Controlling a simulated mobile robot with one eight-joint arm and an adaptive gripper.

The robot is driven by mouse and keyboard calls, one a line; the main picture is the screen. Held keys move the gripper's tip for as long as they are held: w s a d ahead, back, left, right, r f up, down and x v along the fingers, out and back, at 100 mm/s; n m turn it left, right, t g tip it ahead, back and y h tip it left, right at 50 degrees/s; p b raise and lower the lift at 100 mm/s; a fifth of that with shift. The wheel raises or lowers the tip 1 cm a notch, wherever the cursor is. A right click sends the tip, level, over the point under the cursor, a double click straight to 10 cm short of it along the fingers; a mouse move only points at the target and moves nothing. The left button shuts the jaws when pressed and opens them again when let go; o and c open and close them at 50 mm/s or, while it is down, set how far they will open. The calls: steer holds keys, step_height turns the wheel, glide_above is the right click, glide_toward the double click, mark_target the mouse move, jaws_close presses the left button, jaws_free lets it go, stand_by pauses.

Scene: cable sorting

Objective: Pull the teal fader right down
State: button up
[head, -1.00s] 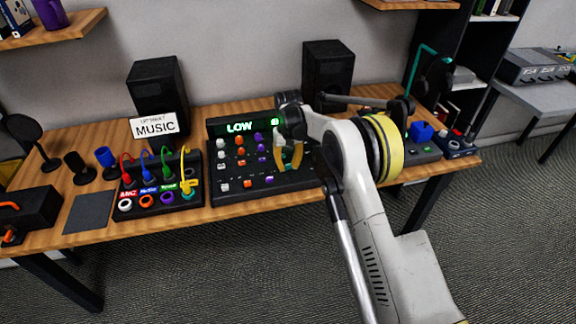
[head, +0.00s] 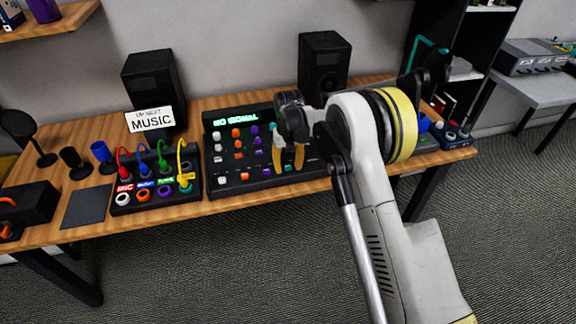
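The black mixer (head: 222,190) stands on the desk, with white, orange and purple knobs and faders in columns. Its green display (head: 236,119) reads "NO SIGNAL". My gripper (head: 288,168) hangs over the right part of the mixer, fingers pointing down. Its two yellow-tan fingers are apart, with a gap between them. A small teal spot shows low between the fingertips; it may be the teal fader, but it is too small to tell. My gripper and arm hide much of the mixer's right side, and contact cannot be told.
A patch box (head: 122,208) with red, blue, green and yellow cables stands left of the mixer. A "MUSIC" sign (head: 152,121) and two black speakers (head: 150,85) (head: 323,65) stand behind. A dark pad (head: 84,208) lies at the left. A headphone stand (head: 414,58) is at the right.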

step_height(320, 180, up, 12)
stand_by(0.6)
